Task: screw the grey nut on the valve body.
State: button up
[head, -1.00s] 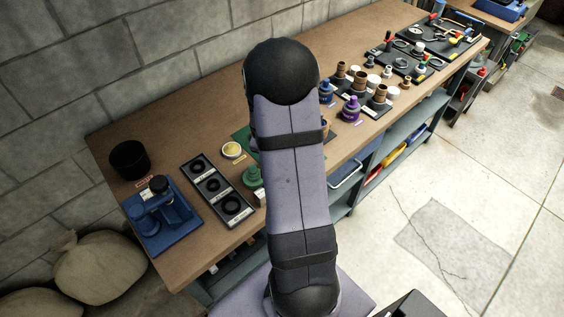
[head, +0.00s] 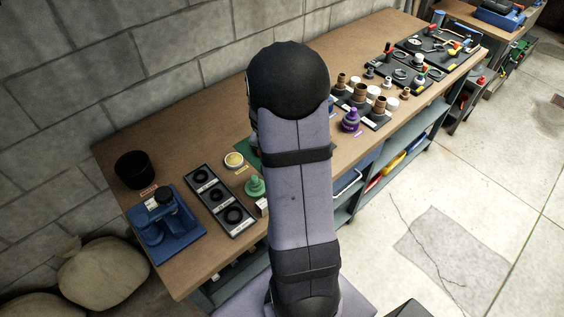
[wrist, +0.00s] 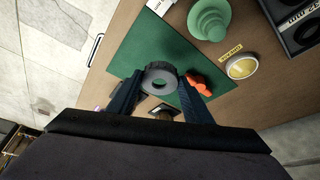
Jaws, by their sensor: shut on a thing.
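In the wrist view my gripper (wrist: 160,88) has its two dark fingers on either side of the grey nut (wrist: 163,70), a thick ring with a round hole. The fingers are shut on it, above a green mat (wrist: 140,52). A small dark and brownish thing (wrist: 165,113) shows between the fingers nearer the palm; I cannot tell whether it is the valve body. An orange-red piece (wrist: 199,84) lies on the mat beside the right finger, partly hidden by it. In the head view my arm hides the gripper, the nut and most of the mat.
A green stepped fitting (head: 255,186), a yellow-topped tin (head: 234,160) and a black tray of rings (head: 219,199) stand left of my arm. A blue fixture (head: 166,222) and a black cup (head: 134,170) are farther left. Several fittings, including a purple one (head: 350,120), stand to the right.

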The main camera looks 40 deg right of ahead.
jog(key=w+d+r+m+g+p, duration=0.1)
jog(key=d+r+m, duration=0.2)
jog(key=d, duration=0.6)
jog(key=w+d+r+m+g+p, duration=0.1)
jog(key=d+r+m+p, duration=0.1)
jog(key=d, duration=0.7)
notch_tip(320, 180, up, 2)
jog(key=shift+m, duration=0.5)
jog(key=shift+f, duration=0.1)
jog(key=shift+f+b, duration=0.8)
jog(key=shift+f, duration=0.85)
jog(key=shift+f+b, duration=2.45)
jog(key=shift+b, duration=0.2)
dwell(1.2)
